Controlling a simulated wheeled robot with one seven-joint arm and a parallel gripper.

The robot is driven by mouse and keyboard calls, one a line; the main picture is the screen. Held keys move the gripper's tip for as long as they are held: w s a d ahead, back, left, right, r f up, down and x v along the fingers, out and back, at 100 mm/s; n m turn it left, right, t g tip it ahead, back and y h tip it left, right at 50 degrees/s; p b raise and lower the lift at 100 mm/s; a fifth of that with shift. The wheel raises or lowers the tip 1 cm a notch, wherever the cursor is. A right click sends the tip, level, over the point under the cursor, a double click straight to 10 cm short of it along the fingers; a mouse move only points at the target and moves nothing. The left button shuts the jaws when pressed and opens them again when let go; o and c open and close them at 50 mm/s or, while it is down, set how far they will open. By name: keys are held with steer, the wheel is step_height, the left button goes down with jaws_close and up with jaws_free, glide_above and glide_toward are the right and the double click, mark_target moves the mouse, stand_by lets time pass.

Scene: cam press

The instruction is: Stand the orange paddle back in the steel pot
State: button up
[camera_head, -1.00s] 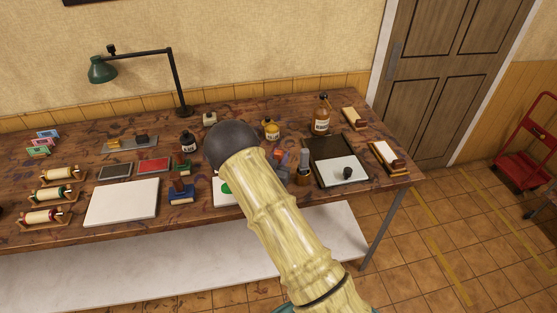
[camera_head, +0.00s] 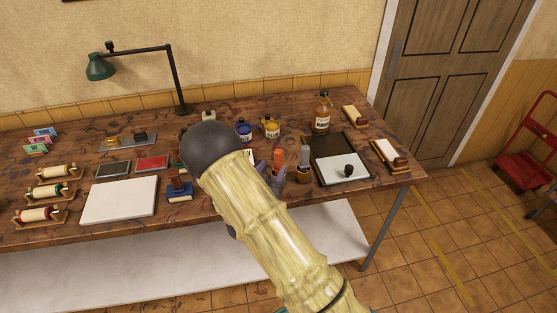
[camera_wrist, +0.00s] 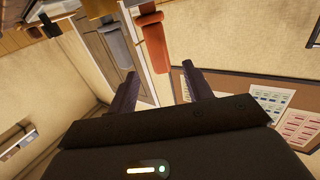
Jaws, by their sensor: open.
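The orange paddle (camera_head: 277,158) shows as a small upright orange piece just right of my arm in the head view; its lower end is hidden. In the wrist view the orange paddle (camera_wrist: 155,45) hangs from the top of the tilted picture, its broad end just beyond the gap between my fingers, with no grip on it. My gripper (camera_wrist: 158,72) is open and empty, its two dark fingers on either side of that gap. I cannot make out the steel pot for certain; my arm covers that part of the bench.
A grey paddle (camera_head: 305,155) stands in a brown pot (camera_head: 303,175) close to the right of the orange one. A dark tray with a white sheet (camera_head: 342,170) lies further right. Yellow (camera_head: 270,127) and blue (camera_head: 244,131) jars stand behind. A white slab (camera_head: 120,200) lies left.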

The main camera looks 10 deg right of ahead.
steer(key=b+v, duration=0.2)
steer(key=v, duration=0.7)
steer(key=shift+s+a, duration=0.1)
steer(key=s+d+r+n+g+y, duration=0.2)
steer(key=s+d+n+g+y, duration=0.1)
steer(key=s+g, duration=0.3)
steer(key=s+d+r+n+g+y, duration=0.3)
steer(key=s+d+g+y, duration=0.2)
steer(key=s, duration=0.5)
steer(key=shift+d+g+y, duration=0.3)
steer(key=shift+g+y, duration=0.5)
steer(key=shift+r, duration=0.1)
